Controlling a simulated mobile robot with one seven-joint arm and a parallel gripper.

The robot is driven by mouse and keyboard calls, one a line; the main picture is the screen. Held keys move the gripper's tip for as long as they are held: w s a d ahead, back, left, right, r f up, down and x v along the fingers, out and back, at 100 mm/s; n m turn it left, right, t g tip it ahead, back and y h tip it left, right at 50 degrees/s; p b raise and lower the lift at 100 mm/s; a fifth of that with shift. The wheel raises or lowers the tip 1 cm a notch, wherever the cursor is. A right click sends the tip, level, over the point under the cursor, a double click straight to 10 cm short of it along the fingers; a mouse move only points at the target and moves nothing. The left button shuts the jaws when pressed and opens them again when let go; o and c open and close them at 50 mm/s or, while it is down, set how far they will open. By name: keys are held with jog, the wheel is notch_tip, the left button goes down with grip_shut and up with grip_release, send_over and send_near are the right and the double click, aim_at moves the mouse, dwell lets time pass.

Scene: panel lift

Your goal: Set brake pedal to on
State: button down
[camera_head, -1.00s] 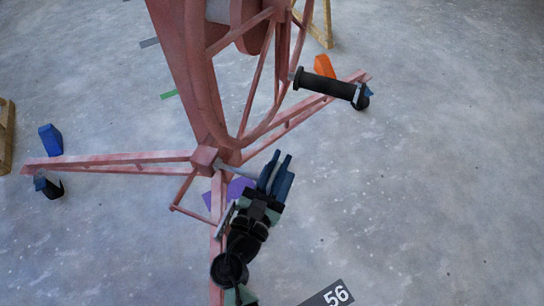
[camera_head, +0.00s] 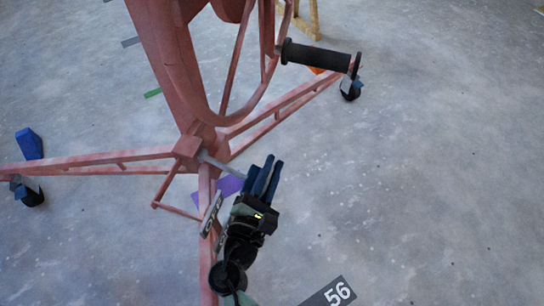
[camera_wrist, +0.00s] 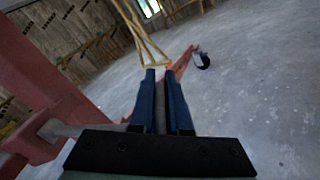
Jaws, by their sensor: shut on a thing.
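The pink-red panel lift stands on three legs. A grey bar (camera_head: 222,167), which looks like the brake pedal's arm, runs from the lift's central hub (camera_head: 187,147) down to the right and ends at my gripper. My gripper (camera_head: 265,172) has blue fingers and is shut on this bar's end, which the fingers mostly hide. In the wrist view my gripper (camera_wrist: 163,74) shows its two fingers close together with a grey strip between them. The grey bar (camera_wrist: 70,130) enters there from the left, behind the black palm edge.
A black-gripped crank handle (camera_head: 315,55) juts out above right of my gripper. Caster wheels (camera_head: 350,88) sit at the leg ends. The floor at right is clear.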

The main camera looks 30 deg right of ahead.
jog(key=shift+w+a+f, duration=0.15)
jog(key=shift+a, duration=0.15)
jog(key=c, duration=1)
grip_release()
jog(key=shift+o, duration=0.4)
jog(key=shift+d, duration=0.15)
jog(key=p+v, duration=0.5)
jog(key=v, duration=0.8)
